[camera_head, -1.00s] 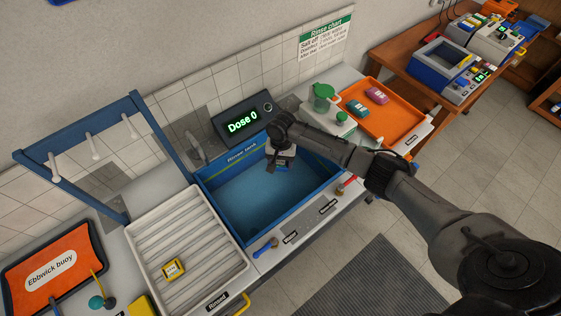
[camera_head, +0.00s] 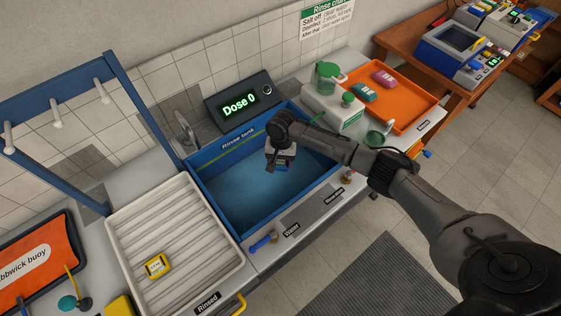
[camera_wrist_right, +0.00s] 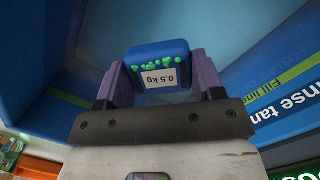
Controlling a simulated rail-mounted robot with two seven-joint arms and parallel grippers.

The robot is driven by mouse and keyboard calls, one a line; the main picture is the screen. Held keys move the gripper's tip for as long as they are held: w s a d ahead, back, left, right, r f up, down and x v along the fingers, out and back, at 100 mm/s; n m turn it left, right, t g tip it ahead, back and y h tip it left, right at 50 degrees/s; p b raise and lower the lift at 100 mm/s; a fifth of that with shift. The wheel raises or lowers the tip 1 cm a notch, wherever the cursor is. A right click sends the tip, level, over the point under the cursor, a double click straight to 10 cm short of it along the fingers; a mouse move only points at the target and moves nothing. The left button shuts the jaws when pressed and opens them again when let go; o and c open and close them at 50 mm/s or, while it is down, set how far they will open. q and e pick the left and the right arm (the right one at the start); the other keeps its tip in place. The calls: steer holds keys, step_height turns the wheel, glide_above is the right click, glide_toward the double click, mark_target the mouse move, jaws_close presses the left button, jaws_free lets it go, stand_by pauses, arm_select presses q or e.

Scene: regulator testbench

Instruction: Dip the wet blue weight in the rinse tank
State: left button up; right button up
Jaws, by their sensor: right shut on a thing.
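The blue weight (camera_wrist_right: 158,66), labelled 0.5 kg and dotted with green blobs, is between the fingers of my right gripper (camera_wrist_right: 160,85) in the right wrist view. The gripper is shut on it. In the head view my right gripper (camera_head: 281,160) hangs over the right part of the blue rinse tank (camera_head: 222,222), and mostly hides the weight. The tank has bluish water in it. I cannot tell whether the weight touches the water. My left gripper is not in view.
A white ribbed tray (camera_head: 180,225) holding a yellow weight (camera_head: 157,266) is left of the tank. An orange tray (camera_head: 405,110) with teal and pink weights is at the right.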

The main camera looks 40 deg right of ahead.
steer(key=shift+f+b, duration=0.45)
steer(key=shift+f, duration=0.25)
steer(key=shift+f+b, duration=1.55)
steer(key=shift+f, duration=3.2)
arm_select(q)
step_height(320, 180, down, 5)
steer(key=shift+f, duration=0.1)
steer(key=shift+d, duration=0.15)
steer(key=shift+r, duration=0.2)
arm_select(e)
steer(key=shift+s, duration=0.1)
steer(key=shift+s+a+p, duration=0.1)
steer(key=shift+s+p, duration=0.4)
steer(key=shift+p, duration=0.25)
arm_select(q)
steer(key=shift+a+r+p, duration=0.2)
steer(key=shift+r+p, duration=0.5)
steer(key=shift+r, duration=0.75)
arm_select(e)
steer(key=shift+s, duration=0.65)
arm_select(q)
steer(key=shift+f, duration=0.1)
arm_select(e)
steer(key=shift+w+f, duration=0.1)
